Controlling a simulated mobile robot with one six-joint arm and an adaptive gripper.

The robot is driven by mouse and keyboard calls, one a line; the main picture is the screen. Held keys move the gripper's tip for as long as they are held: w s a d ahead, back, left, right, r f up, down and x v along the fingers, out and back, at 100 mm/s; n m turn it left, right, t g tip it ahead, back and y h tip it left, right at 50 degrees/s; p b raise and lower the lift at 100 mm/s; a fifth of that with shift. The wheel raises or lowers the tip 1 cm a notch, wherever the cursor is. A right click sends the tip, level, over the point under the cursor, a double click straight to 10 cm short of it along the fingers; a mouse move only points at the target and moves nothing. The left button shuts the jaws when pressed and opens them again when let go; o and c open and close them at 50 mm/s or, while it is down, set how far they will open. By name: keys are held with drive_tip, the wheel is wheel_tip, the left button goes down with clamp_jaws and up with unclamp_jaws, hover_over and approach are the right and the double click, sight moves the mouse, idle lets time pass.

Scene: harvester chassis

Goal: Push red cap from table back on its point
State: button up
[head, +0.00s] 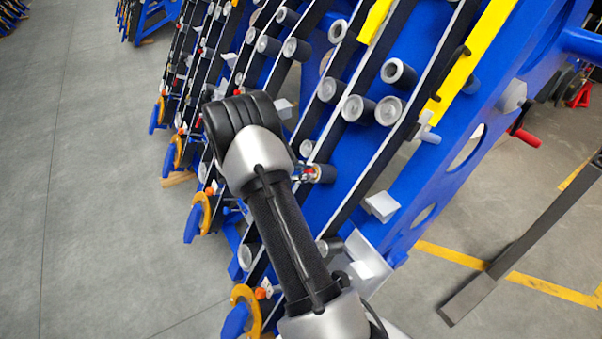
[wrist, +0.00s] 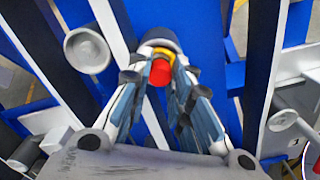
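The red cap (wrist: 160,73) sits between my fingertips in the wrist view, in front of a yellow ring and a dark cylinder with a pale rim (wrist: 160,36). My gripper (wrist: 160,70) has its fingers drawn in, with a fingertip at each side of the cap; they look shut on it. In the head view my gripper (head: 304,173) is small and partly hidden by my arm, and its tips meet a dark cylinder (head: 325,173) on the blue chassis. Whether the cap is fully seated on the cylinder cannot be told. No table shows.
The blue chassis (head: 450,165) carries black rails and several grey cylinders (head: 358,109) close around my gripper. Another grey cylinder (wrist: 87,50) stands left of the cap in the wrist view. Grey floor (head: 90,180) is clear at the left.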

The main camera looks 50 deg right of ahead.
drive_tip(key=o, duration=0.5)
drive_tip(key=shift+o, duration=0.2)
drive_tip(key=shift+a+r, duration=0.1)
drive_tip(key=v, duration=1.2)
idle(0.3)
